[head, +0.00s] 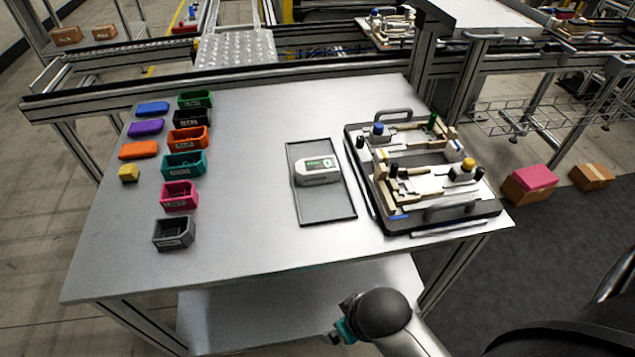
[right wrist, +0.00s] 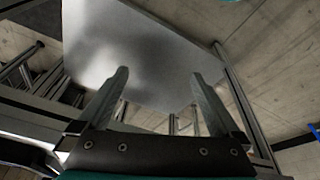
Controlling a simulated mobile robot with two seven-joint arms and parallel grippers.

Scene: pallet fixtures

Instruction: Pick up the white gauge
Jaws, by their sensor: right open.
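The white gauge (head: 317,177) has a small green display and sits on a dark grey mat (head: 328,210) near the middle of the table. My right arm comes in from the bottom right of the head view, in front of the table's near edge and well away from the gauge. The fingers of my right gripper (right wrist: 158,80) show in the right wrist view, wide apart with nothing between them. The gauge does not show in that view. My left gripper is in neither view.
The pallet with fixtures (head: 457,211) stands close to the right of the mat. Several coloured bins, such as a pink one (head: 179,196), and coloured blocks, such as a yellow one (head: 128,173), line the table's left side. The tabletop (head: 250,235) between bins and mat is clear.

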